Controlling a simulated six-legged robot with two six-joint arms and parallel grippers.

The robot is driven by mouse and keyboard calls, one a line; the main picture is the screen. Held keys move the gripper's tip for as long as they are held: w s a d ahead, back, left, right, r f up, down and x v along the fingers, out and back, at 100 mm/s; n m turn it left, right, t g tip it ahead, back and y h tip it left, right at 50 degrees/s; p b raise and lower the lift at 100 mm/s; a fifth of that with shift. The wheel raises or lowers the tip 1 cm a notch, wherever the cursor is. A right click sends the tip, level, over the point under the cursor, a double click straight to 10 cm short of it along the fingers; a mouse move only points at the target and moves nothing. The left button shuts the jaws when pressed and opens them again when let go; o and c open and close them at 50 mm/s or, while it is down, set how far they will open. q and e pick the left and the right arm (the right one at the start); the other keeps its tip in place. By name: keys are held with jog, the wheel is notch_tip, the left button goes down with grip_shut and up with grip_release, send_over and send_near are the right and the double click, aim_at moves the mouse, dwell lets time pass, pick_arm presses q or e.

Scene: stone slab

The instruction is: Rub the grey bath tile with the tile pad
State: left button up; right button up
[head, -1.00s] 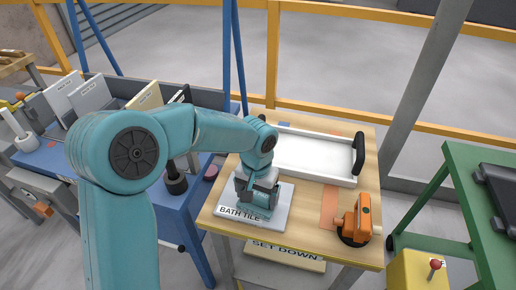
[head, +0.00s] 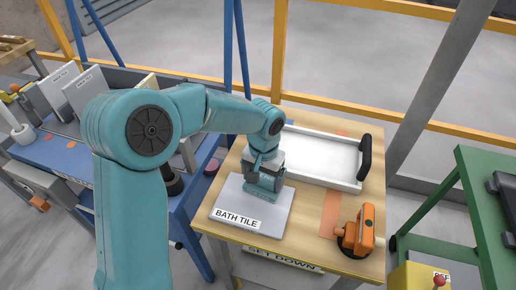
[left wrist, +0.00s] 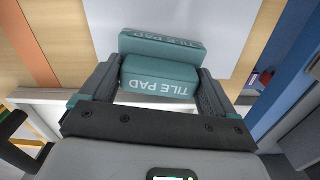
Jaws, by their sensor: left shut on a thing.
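The grey bath tile (head: 245,208) lies flat on the wooden table, with a "BATH TILE" label along its front edge. It also fills the upper middle of the left wrist view (left wrist: 225,18). My left gripper (head: 264,180) is shut on the teal tile pad (left wrist: 160,78), whose two visible stepped faces both read "TILE PAD". In the head view the pad (head: 262,190) is low over the tile's far right part and looks to rest on it. Exact contact is hard to see. My right gripper is not in view.
A white tray (head: 318,181) with a black handle stands behind the tile. An orange tool (head: 360,232) sits at the table's front right. A blue bench with upright panels (head: 82,88) is left, a green table (head: 478,205) right.

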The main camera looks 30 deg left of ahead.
pick_arm(q)
jog(key=shift+w+a+r, duration=0.1)
jog(key=shift+w+r, duration=0.1)
jog(key=shift+w, duration=0.1)
jog(key=shift+r+p, duration=0.3)
jog(key=shift+p, duration=0.15)
jog(key=shift+s+r+p, duration=0.2)
jog(key=shift+r, duration=0.35)
jog(key=shift+s+r+p, duration=0.15)
jog(key=shift+r, duration=0.35)
jog(key=shift+w+r+p, duration=0.25)
jog(key=shift+r+p, duration=0.55)
jog(key=shift+s+r+p, duration=0.25)
jog(key=shift+r+p, duration=0.35)
jog(key=shift+r, duration=0.35)
jog(key=shift+r+p, duration=0.3)
jog(key=shift+r, duration=0.05)
jog(key=shift+w+r+p, duration=0.25)
jog(key=shift+r+p, duration=0.15)
jog(key=shift+s+r, duration=0.15)
